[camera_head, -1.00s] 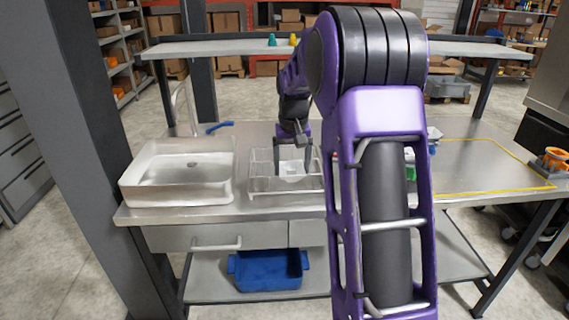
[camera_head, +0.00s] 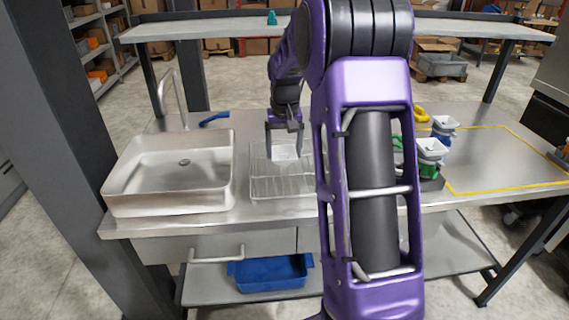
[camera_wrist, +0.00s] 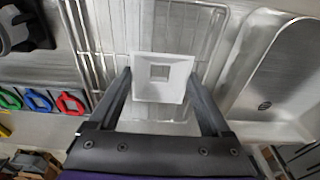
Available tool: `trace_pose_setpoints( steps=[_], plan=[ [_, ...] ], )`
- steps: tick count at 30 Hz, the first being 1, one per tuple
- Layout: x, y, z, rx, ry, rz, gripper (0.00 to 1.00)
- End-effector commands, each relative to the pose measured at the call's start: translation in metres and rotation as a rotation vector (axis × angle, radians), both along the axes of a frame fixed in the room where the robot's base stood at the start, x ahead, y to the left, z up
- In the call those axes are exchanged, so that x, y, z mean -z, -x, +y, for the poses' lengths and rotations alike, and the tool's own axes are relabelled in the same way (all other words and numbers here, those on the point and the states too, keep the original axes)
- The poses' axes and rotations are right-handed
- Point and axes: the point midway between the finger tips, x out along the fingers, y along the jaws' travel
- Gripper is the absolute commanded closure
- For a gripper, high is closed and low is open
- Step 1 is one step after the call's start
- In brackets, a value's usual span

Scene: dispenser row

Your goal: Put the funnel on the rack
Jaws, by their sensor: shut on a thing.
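The funnel (camera_head: 285,153) is white and square-mouthed. My gripper (camera_head: 284,146) is shut on it. In the wrist view the funnel (camera_wrist: 145,91) sits between the two dark fingers of my gripper (camera_wrist: 160,78), with its square hole facing the camera. The rack (camera_head: 275,188) is a wire basket on the counter, right of the sink. The funnel overlaps the rack's back part in the head view and seems above it; I cannot tell the exact gap. Rack wires (camera_wrist: 100,32) show behind the funnel in the wrist view.
The sink (camera_head: 125,195) stands left of the rack, with a tall faucet (camera_head: 180,98). Right of my arm are dispensers topped by white funnels (camera_head: 432,147). Red, green and blue rings (camera_wrist: 72,103) show in the wrist view. A yellow outline (camera_head: 500,190) marks clear counter at right.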

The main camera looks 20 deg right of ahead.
Motion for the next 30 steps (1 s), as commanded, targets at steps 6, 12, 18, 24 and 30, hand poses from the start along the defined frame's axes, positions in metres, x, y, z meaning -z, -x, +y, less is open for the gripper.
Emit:
trace_pose_setpoints(
  steps=[6, 12, 18, 24, 30],
  plan=[
    [0.037, 0.001, 0.0, 0.0, -0.001, 0.004, 0.79],
    [0.047, 0.0, 0.0, 0.001, 0.0, 0.0, 0.79],
    [0.047, 0.0, 0.0, 0.001, 0.0, 0.0, 0.79],
    [0.05, 0.0, 0.0, 0.0, 0.0, 0.001, 0.02],
    [0.05, 0.0, 0.0, 0.0, 0.0, 0.001, 0.0]
  ],
)
